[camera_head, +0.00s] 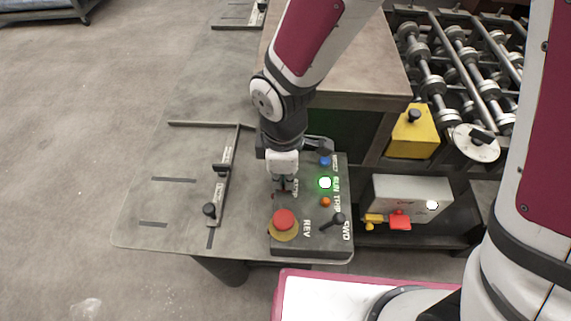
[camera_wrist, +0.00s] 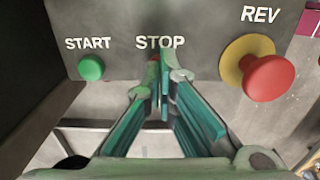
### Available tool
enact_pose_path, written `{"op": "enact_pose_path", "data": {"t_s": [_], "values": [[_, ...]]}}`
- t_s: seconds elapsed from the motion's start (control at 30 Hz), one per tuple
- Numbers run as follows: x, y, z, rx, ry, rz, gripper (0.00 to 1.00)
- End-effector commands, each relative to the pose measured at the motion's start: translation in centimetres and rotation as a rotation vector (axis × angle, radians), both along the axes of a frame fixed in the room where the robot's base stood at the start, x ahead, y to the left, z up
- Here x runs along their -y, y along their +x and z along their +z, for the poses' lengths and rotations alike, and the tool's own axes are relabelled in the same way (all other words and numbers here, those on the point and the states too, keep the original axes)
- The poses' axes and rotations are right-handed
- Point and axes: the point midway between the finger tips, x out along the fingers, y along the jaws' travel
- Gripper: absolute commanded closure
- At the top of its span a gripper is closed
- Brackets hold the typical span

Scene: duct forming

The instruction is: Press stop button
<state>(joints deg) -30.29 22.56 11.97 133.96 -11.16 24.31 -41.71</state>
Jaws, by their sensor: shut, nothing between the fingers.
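The dark control box (camera_head: 312,239) stands on the table in the head view, and its panel (camera_wrist: 205,22) fills the top of the wrist view. My gripper (camera_head: 284,187) is shut and empty, with its fingertips (camera_wrist: 164,62) at the panel just below the STOP label. The red stop button (camera_wrist: 153,59) shows only as a sliver behind the fingertips. I cannot tell whether they touch it. A green START button (camera_wrist: 91,67) is to its left. A large red mushroom button on a yellow ring (camera_wrist: 268,77) is to its right, under REV.
A metal guide (camera_head: 220,190) lies to the left on the table. A grey box (camera_head: 405,194) stands right.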

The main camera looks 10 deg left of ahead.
Motion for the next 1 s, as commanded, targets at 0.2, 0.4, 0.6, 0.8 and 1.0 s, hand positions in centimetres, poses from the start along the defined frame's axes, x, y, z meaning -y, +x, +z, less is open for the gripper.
{"op": "enact_pose_path", "data": {"t_s": [0.2, 0.4, 0.6, 0.8, 1.0], "values": [[0.0, -0.1, 0.1, -0.001, 0.0, 0.0, 1.0], [0.0, -0.2, 1.6, 0.0, 0.0, -0.001, 1.0], [0.0, -0.1, 3.1, 0.001, 0.001, -0.001, 1.0], [0.0, -0.1, 4.5, 0.001, 0.001, -0.001, 1.0], [0.0, -0.1, 5.9, 0.001, 0.001, -0.001, 1.0]]}}
